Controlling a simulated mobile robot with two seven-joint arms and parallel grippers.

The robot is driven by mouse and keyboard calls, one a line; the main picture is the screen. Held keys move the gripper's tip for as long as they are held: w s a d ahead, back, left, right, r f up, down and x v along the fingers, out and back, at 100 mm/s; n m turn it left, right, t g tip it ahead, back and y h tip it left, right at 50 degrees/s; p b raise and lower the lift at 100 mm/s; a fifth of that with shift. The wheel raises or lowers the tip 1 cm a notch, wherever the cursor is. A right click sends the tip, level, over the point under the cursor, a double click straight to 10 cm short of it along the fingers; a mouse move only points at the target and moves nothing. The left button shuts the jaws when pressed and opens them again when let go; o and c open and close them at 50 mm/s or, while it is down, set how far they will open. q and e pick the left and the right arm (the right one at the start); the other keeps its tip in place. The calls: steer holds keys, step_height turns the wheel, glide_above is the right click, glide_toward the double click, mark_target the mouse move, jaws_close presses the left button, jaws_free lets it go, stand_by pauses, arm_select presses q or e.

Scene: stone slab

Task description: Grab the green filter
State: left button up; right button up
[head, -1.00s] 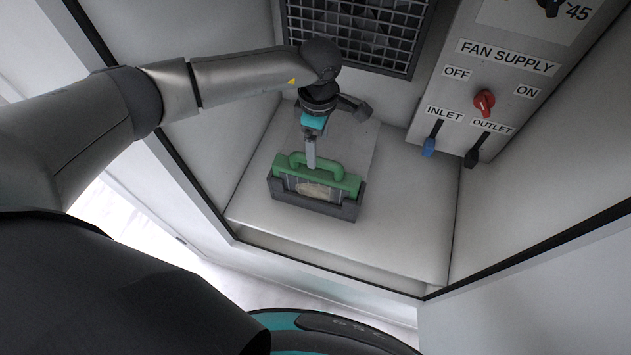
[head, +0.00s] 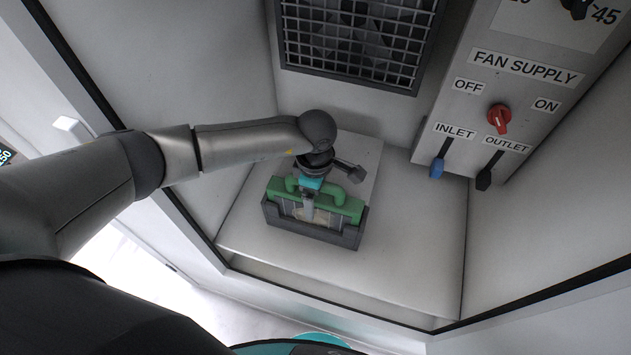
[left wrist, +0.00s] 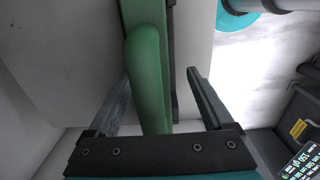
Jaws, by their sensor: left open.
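The green filter (head: 345,207) has a raised handle and sits upright in a dark grey holder (head: 340,238) on the slab. My left gripper (head: 308,208) comes down from above, at the filter's handle. In the left wrist view the green handle (left wrist: 148,85) lies between the two open fingers of my left gripper (left wrist: 160,76), with a visible gap on the right-hand side. The left finger is close to the handle; whether it touches I cannot tell. The arm hides the middle of the handle in the head view. My right gripper is not in view.
The pale slab (head: 400,240) is clear to the right of the holder. A metal grille (head: 350,45) is behind. A fan supply panel (head: 520,90) on the right has a red knob (head: 499,118), a blue inlet lever (head: 437,168) and a dark outlet lever (head: 485,178). White walls enclose the slab.

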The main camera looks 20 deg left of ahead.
arm_select(q)
steer(key=shift+c, duration=0.2)
steer(key=c, duration=0.6)
steer(key=shift+s, duration=0.1)
jaws_close()
